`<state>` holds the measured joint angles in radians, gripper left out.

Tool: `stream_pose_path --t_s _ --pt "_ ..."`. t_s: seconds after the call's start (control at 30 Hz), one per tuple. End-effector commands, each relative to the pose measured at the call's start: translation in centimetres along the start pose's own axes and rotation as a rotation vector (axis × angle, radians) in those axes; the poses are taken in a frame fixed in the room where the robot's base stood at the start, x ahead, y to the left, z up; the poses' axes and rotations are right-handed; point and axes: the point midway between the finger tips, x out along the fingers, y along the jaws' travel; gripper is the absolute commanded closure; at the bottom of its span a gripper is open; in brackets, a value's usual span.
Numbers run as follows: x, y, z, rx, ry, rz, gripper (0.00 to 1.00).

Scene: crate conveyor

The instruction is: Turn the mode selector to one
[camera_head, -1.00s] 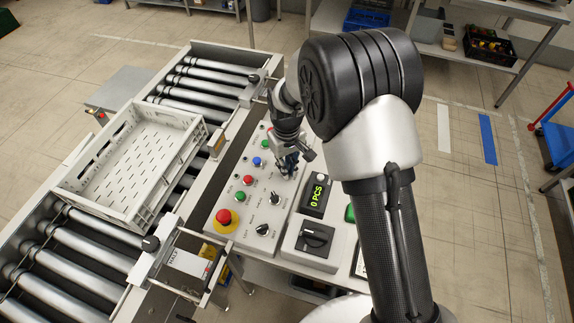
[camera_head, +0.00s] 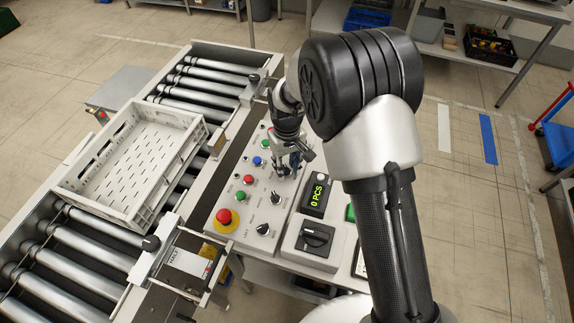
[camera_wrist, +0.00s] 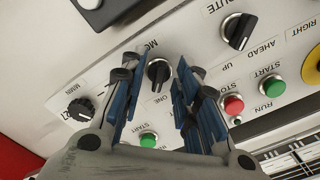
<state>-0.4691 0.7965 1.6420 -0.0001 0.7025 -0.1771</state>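The mode selector (camera_wrist: 158,72) is a small black rotary knob on the grey control panel. In the wrist view it shows between the two blue-padded fingers of my gripper (camera_wrist: 156,66). A partly covered label starting "MO" is beside it and "ONE" is just below it. I cannot tell exactly which way its pointer faces. My gripper is open, with one finger on each side of the knob; no contact is clear. In the head view my gripper (camera_head: 287,166) is over the far part of the panel and hides the selector.
Other panel controls are close: a black route knob (camera_wrist: 239,30), a red button (camera_wrist: 233,104), green buttons (camera_wrist: 271,86) and a dial (camera_wrist: 81,109). A red emergency stop (camera_head: 224,216) is at the panel's near end. A white crate (camera_head: 75,183) stands on the rollers.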

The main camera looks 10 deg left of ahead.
Motion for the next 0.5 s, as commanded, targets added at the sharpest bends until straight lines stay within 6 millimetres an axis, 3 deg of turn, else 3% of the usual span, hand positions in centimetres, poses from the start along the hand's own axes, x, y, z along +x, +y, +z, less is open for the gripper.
stream_pose_path --t_s 0.27,0.5 --pt "-0.4 0.0 0.0 0.000 0.001 0.000 0.71" --pt "-4.5 0.0 -0.1 0.000 0.006 0.001 0.71"
